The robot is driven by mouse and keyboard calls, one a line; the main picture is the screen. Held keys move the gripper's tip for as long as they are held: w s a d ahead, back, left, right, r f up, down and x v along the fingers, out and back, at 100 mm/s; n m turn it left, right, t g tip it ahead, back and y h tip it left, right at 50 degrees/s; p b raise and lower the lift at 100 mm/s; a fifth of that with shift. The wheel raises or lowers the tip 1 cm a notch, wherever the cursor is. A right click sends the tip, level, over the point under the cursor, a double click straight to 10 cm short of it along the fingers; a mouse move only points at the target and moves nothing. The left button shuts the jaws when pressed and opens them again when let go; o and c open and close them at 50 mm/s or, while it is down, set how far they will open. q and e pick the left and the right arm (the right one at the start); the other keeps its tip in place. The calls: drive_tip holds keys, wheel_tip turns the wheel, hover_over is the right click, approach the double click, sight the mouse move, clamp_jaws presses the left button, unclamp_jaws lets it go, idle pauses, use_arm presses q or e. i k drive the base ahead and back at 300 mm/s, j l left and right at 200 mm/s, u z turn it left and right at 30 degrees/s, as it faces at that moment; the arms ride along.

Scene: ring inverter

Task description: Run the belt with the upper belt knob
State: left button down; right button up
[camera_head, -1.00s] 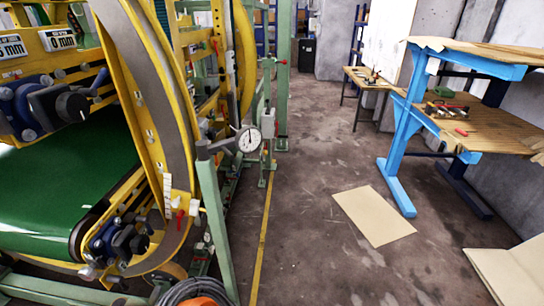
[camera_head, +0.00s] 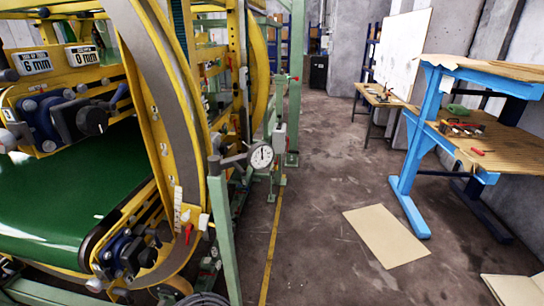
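The yellow ring machine stands at the left of the head view. Its green belt (camera_head: 60,195) runs inside the ring frame (camera_head: 163,110). An upper black knob (camera_head: 92,121) sits on a dark blue and grey block above the belt, under two displays reading 6 mm (camera_head: 33,63) and 0 mm (camera_head: 83,55). A lower black knob (camera_head: 146,256) sits on a similar block below the belt's right end. I cannot tell whether the belt is moving. Neither of my grippers shows in this view.
A dial gauge (camera_head: 261,156) and a green post (camera_head: 222,240) stand at the machine's right side. A blue workbench (camera_head: 411,150) with tools stands at the right. A flat tan sheet (camera_head: 386,235) lies on the floor. The floor between machine and bench is mostly clear.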

sight(93, 120)
drive_tip(key=u, duration=1.35)
